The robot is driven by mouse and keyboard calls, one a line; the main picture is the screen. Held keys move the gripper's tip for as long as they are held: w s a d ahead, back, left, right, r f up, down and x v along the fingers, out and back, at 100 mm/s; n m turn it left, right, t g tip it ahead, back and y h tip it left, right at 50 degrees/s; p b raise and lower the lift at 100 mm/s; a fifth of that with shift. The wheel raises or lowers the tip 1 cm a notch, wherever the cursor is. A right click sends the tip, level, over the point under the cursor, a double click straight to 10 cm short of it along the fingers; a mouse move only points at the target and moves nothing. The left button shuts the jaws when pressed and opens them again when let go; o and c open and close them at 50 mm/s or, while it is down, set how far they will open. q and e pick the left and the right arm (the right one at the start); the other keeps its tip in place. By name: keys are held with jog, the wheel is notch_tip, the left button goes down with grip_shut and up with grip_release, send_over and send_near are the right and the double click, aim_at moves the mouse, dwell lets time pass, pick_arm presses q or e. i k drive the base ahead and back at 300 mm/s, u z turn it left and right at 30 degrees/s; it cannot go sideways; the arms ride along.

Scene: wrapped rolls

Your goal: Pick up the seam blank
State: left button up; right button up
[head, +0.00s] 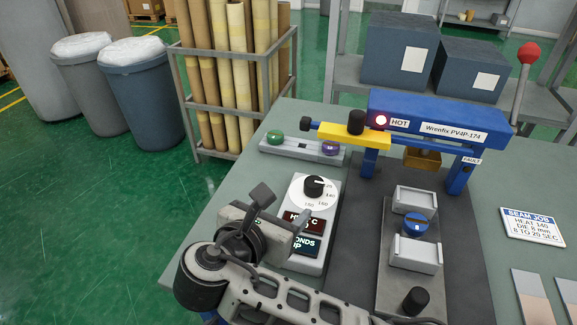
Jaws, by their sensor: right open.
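No thing in the head view is labelled as the seam blank. Two flat pieces, each with a grey band and a beige part, lie at the lower right: a left flat piece (533,297) and a right flat piece (568,292), both cut by the frame's edge. I cannot tell whether either is the seam blank. My right gripper (282,216) is open, with nothing seen between its fingers. It is over the bench's left part, in front of the dial control box (312,190), well left of the flat pieces. My left gripper is not in view.
A blue press (425,115) with a lit red lamp and "HOT" label stands over a grey fixture (412,245) with a blue die. A job card (532,227) lies at right. Green bench (490,200) is bare around the card.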

aim_at(536, 308)
jog(key=k, duration=1)
